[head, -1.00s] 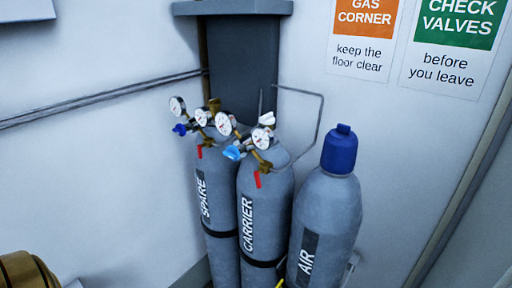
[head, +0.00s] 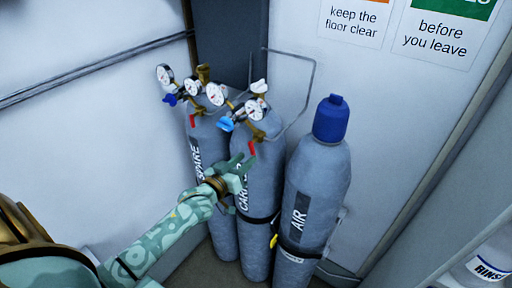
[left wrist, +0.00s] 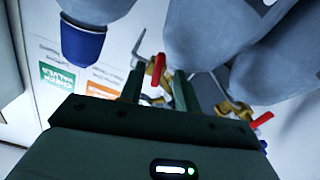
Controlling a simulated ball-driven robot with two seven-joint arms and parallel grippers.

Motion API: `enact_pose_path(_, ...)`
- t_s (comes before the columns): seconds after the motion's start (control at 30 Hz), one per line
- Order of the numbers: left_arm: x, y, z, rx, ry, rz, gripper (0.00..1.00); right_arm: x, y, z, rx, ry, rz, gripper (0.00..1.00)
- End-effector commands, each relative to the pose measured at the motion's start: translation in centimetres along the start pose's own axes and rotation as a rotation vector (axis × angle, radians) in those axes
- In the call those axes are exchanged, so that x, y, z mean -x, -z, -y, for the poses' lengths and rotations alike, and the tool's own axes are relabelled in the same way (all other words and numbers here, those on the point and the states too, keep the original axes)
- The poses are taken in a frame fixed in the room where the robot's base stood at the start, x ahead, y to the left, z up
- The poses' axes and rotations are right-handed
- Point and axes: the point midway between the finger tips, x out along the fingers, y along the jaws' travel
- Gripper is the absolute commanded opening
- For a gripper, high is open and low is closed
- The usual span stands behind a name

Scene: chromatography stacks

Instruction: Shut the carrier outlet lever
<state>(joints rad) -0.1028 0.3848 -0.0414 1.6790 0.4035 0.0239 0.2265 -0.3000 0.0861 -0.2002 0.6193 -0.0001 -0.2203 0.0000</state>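The grey carrier cylinder (head: 262,190) stands in the middle of three, its label partly hidden by my left gripper (head: 242,166). Its red outlet lever (head: 251,149) hangs below the brass fitting, tilted slightly. My left gripper is open, with its fingers just below and in front of that lever. In the left wrist view, which is upside down, the carrier lever (left wrist: 158,70) shows between the two green fingers (left wrist: 157,88), apparently beyond their tips. I cannot tell whether they touch it. My right gripper is not in view.
The spare cylinder (head: 206,140), with its own red lever (head: 192,120), stands left of the carrier. The air cylinder (head: 316,190), with a blue cap, stands right. Gauges (head: 216,94) and a bent pipe (head: 300,110) are above. A labelled bottle (head: 490,262) is at lower right.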

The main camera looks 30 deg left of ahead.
Motion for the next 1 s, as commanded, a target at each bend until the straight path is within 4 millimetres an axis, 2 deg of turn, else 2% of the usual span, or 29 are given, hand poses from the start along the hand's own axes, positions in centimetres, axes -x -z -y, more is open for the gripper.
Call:
enact_pose_path(0.1,-2.8,0.1,0.0,-0.001,0.0,-0.001,0.33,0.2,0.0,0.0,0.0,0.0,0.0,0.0)
enact_pose_path(0.3,-5.7,-0.1,0.0,-0.001,0.0,0.001,0.33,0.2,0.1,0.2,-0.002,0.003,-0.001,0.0)
enact_pose_path(0.47,-6.5,-0.1,0.0,-0.001,0.0,0.002,0.33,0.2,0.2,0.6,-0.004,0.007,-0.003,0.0)
enact_pose_path(0.7,-6.5,-0.1,0.0,-0.001,0.0,0.002,0.33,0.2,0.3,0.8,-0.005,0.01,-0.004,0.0)
enact_pose_path(0.8,-6.5,-0.1,0.0,-0.001,0.0,0.002,0.05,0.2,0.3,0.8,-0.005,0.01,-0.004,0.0)
enact_pose_path(0.83,-6.5,-0.1,0.0,-0.001,0.0,0.002,0.0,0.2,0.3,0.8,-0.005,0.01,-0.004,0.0)
enact_pose_path(1.0,-6.5,-0.1,0.1,-0.019,0.0,0.002,0.0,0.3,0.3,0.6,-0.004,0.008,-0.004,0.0)
